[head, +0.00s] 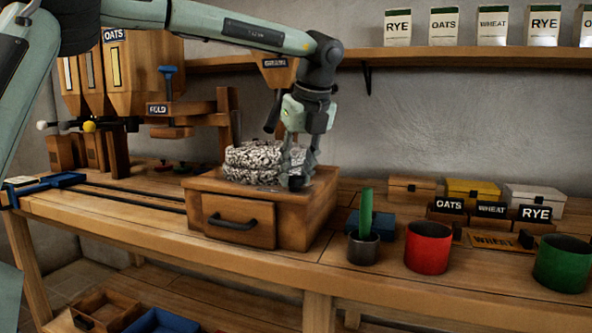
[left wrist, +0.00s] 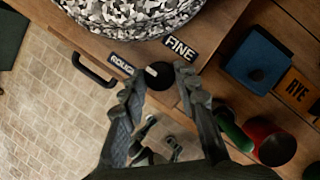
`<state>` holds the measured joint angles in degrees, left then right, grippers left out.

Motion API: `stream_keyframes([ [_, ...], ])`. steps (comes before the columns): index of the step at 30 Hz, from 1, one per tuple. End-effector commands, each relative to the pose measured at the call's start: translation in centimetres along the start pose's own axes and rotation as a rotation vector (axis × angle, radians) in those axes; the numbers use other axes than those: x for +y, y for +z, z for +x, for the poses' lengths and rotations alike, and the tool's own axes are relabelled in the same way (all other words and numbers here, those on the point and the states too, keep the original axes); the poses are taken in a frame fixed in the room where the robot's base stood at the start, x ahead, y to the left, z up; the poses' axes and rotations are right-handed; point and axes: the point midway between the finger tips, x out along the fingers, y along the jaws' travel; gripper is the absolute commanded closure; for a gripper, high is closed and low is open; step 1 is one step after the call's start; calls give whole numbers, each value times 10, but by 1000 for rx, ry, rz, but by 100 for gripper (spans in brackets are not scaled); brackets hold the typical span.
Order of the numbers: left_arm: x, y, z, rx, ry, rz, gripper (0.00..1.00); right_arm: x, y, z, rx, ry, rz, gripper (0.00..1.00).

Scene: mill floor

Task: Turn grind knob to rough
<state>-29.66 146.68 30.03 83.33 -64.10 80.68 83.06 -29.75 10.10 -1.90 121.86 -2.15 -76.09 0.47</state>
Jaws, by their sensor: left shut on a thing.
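The mill is a wooden box with a drawer (head: 240,222) and speckled black-and-white millstones (head: 252,160) on top. The dark grind knob (left wrist: 158,77) is at the mill's edge in the left wrist view, with a white mark on its upper left, on the ROUGH label's side. The ROUGH label (left wrist: 121,63) is left of the knob and the FINE label (left wrist: 181,47) is above right. My left gripper (head: 297,181) reaches down at the mill's right front corner. Its fingers (left wrist: 157,82) are shut on the knob, one on each side. In the head view they hide the knob.
A grey cup with a green stick (head: 363,246), a red cup (head: 428,248) and a green cup (head: 563,263) stand right of the mill. A blue box (head: 371,225) is behind the grey cup. Grain hoppers (head: 140,72) stand back left.

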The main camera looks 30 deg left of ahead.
Motion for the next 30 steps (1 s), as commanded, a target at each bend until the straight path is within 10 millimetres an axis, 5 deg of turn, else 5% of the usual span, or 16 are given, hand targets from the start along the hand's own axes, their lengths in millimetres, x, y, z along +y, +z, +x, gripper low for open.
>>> stream_keyframes([
  [10, 0, 0, 0, -1, -1, -3, 99, -2, 2, 0, -2, -3, 0, 60],
  [11, 0, 0, 0, -1, -1, -3, 66, -2, 2, 0, -2, -3, 0, 60],
  [15, 0, 0, 0, 0, 0, -2, 50, -1, 2, 0, -2, -1, -2, 60],
  [25, 0, 0, -2, 0, -1, -1, 50, 1, 3, 0, -4, 3, -9, 60],
  [30, 0, 0, -24, -1, -2, -1, 50, 1, 3, 0, -3, 2, -7, 60],
])
